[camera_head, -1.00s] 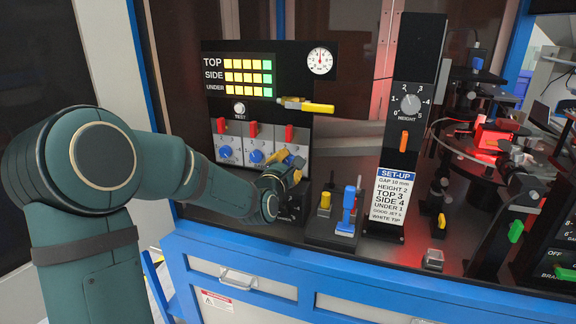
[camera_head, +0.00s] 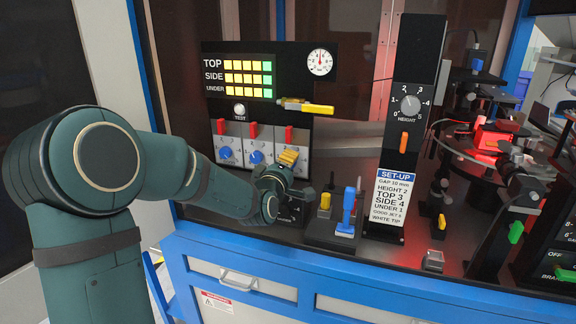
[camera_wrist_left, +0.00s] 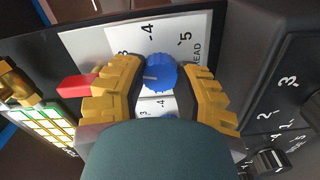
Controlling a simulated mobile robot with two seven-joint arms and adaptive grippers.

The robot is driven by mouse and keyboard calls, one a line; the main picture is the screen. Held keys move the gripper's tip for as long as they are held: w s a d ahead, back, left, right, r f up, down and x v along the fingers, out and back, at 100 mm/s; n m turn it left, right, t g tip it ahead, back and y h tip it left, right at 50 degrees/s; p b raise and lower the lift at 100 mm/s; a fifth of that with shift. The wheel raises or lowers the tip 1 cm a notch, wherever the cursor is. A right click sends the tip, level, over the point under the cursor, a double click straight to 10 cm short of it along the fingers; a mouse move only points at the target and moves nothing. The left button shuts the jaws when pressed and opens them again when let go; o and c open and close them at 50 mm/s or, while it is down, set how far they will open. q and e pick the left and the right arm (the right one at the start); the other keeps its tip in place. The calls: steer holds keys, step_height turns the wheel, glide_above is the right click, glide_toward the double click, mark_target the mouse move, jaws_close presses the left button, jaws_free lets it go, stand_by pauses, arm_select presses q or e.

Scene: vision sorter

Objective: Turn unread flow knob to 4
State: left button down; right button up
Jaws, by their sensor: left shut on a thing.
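The flow panel (camera_head: 310,165) carries a row of blue knobs with red levers above them. The left knob (camera_head: 225,153) and middle knob (camera_head: 255,157) show in the head view; my left gripper (camera_head: 288,157) hides the right one. In the left wrist view this blue knob (camera_wrist_left: 160,72) sits between the yellow fingers, which are shut on it. Its white mark lies on its left side, toward the red lever (camera_wrist_left: 75,86). Numbers 4 and 5 show beyond it, with a part-hidden label ending in READ. My right gripper is in neither view.
A set-up card (camera_head: 391,197) reads TOP 3, SIDE 4, UNDER 1. A blue-handled part (camera_head: 347,212) and a yellow button (camera_head: 325,200) stand right of my gripper.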

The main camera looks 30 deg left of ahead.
arm_select(q)
steer(key=m, duration=0.6)
steer(key=shift+r, duration=0.1)
steer(key=m, duration=0.6)
steer(key=shift+m, duration=0.3)
steer(key=shift+r, duration=0.1)
steer(key=c, duration=0.6)
jaws_free()
steer(key=v, duration=1.2)
